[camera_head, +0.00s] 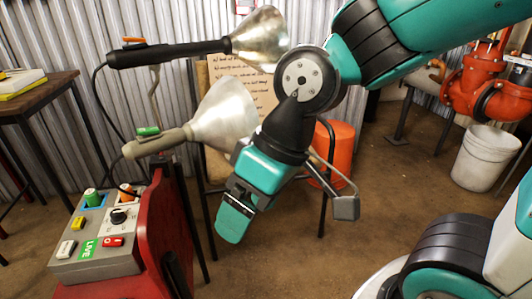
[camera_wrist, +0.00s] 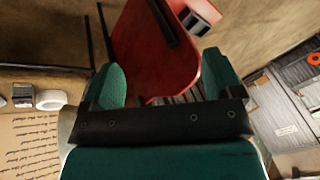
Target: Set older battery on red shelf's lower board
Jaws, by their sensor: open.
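My gripper (camera_head: 235,215) hangs in mid-air right of a red stand (camera_head: 168,225), pointing down and left. In the wrist view its two teal fingers (camera_wrist: 163,78) are apart with nothing held between them. The red stand also shows beyond the fingers in the wrist view (camera_wrist: 150,45). A grey box (camera_head: 70,262) sits on the stand. I cannot tell which is older. No lower board is clearly visible.
Two devices with metal cones (camera_head: 260,38) (camera_head: 222,115) extend beside my arm above the stand. A handwritten sheet (camera_head: 240,85) and an orange bucket (camera_head: 335,150) are behind. A white bucket (camera_head: 485,158) stands under red pipework (camera_head: 490,85). A wooden table (camera_head: 40,95) is left. The middle floor is clear.

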